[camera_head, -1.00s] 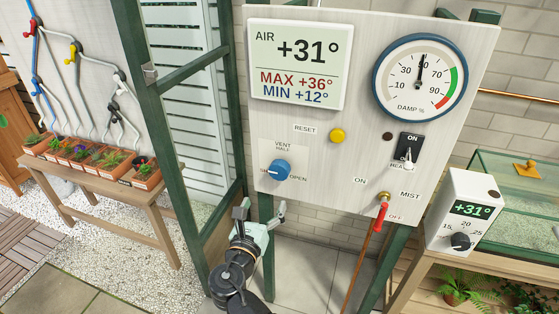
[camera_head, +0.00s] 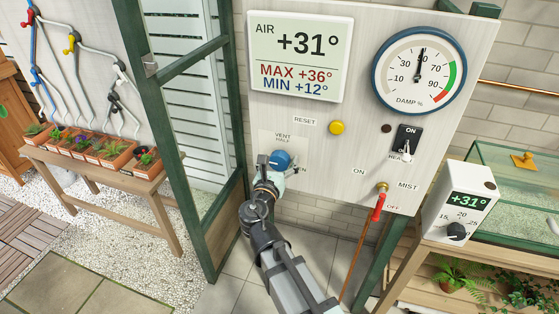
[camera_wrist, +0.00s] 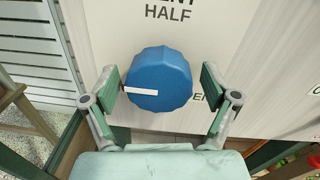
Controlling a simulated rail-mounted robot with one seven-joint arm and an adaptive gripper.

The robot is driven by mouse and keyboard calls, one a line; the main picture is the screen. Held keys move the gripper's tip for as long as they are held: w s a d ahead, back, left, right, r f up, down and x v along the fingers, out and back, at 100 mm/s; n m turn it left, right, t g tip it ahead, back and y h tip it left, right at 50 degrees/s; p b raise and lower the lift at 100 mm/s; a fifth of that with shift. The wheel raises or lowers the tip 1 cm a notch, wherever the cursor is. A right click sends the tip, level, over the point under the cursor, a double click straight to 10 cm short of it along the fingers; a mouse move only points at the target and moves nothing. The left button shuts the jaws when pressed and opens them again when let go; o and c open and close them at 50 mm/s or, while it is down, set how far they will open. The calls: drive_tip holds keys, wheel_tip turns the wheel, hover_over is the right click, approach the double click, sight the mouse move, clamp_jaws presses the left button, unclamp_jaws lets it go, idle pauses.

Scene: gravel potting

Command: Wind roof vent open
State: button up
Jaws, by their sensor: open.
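The blue vent knob (camera_head: 282,158) sits on the pale control panel under the label VENT HALF. In the wrist view the knob (camera_wrist: 160,75) fills the middle, and its white pointer (camera_wrist: 142,92) points left. The OPEN label to its right is mostly hidden behind a finger. My gripper (camera_head: 274,168) is at the knob, partly covering it in the head view. In the wrist view its fingers (camera_wrist: 164,92) are open, one on each side of the knob, with a gap visible on both sides.
On the same panel are a yellow reset button (camera_head: 337,127), a black switch (camera_head: 407,142), a red-handled mist lever (camera_head: 379,206) and a damp dial (camera_head: 420,71). A green post (camera_head: 165,110) stands close left. A white thermostat box (camera_head: 459,204) stands at right.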

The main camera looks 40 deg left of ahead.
drive_tip(key=c, duration=1.2)
drive_tip(key=shift+o, duration=0.2)
